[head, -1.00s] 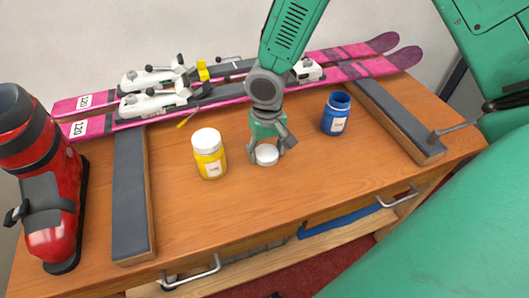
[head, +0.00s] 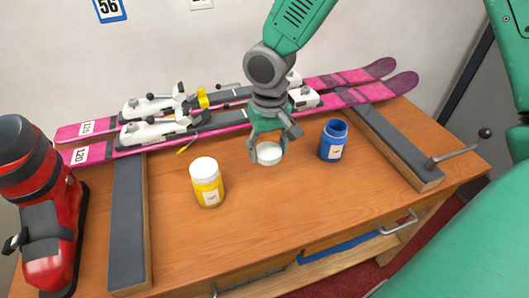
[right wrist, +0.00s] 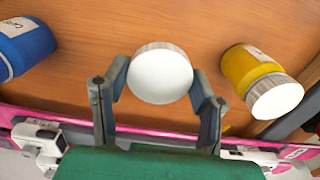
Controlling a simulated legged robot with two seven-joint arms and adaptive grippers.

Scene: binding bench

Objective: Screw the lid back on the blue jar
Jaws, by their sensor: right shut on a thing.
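The blue jar (head: 333,141) stands upright and open on the bench, with a white label on its side; part of it shows at the left edge of the right wrist view (right wrist: 24,48). My right gripper (head: 268,152) is shut on a white lid (right wrist: 160,74), gripping it by its ribbed rim. The lid, seen in the head view (head: 269,153), is to the left of the blue jar and apart from it. I cannot tell its exact height over the bench. My left gripper is not in view.
A yellow jar (head: 208,185) with its white lid on stands left of my gripper. Pink skis (head: 350,97) with bindings lie along the back. A red ski boot (head: 42,215) stands at the left. Grey-topped bars (head: 130,220) flank the middle. The front middle of the bench (head: 290,215) is clear.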

